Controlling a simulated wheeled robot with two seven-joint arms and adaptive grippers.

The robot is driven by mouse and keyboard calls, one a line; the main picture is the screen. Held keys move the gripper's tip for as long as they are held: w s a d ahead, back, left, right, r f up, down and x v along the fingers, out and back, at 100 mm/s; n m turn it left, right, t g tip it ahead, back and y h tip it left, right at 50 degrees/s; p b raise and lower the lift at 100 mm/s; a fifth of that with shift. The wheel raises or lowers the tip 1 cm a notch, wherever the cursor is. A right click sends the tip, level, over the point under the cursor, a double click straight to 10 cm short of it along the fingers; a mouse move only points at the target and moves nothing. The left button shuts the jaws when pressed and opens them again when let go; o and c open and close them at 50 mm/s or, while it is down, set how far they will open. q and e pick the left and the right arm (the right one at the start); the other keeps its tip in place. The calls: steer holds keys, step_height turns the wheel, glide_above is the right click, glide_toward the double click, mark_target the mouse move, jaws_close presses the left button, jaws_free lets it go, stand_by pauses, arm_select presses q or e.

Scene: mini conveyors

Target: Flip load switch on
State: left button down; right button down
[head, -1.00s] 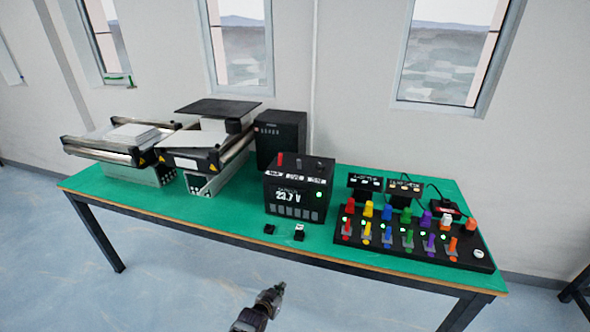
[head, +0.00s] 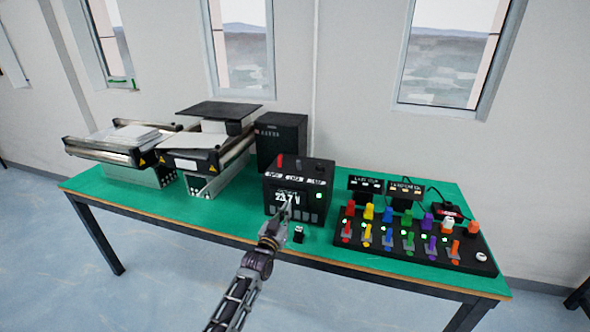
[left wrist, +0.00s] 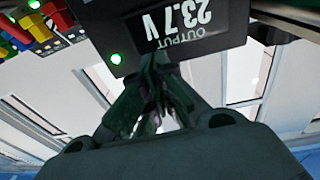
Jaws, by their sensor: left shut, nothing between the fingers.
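A black power unit (head: 315,180) stands on the table and its display reads 23.7 V. Its display and a lit green light also show in the left wrist view (left wrist: 190,30), upside down. A small black block with a pale top (head: 299,234) sits on the table in front of it. I cannot read a label marking the load switch. My left gripper (head: 284,208) is shut and empty in front of the unit's lower face. Its closed fingertips (left wrist: 154,58) show just below the display in the left wrist view; contact cannot be told. My right gripper is out of view.
A black panel (head: 380,252) with several coloured knobs and levers lies at the right of the green table (head: 140,205). Two small displays stand behind it. Mini conveyors (head: 190,160) and a dark box (head: 282,138) stand at the left and back.

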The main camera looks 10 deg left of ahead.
arm_select(q)
steer(key=shift+w+a+r+n+t+y, duration=0.2)
steer(key=shift+w+r+t, duration=0.25)
steer(key=shift+r, duration=0.35)
steer(key=shift+w+a+r+n+t+y, duration=0.15)
steer(key=shift+w+a+r+t+y, duration=0.1)
steer(key=shift+w+r+t, duration=0.4)
steer(key=shift+w+a+r+n+t+y, duration=0.15)
steer(key=shift+w+a+r+t, duration=0.15)
steer(key=shift+r, duration=0.6)
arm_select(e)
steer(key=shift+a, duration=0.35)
arm_select(q)
steer(key=shift+r, duration=0.1)
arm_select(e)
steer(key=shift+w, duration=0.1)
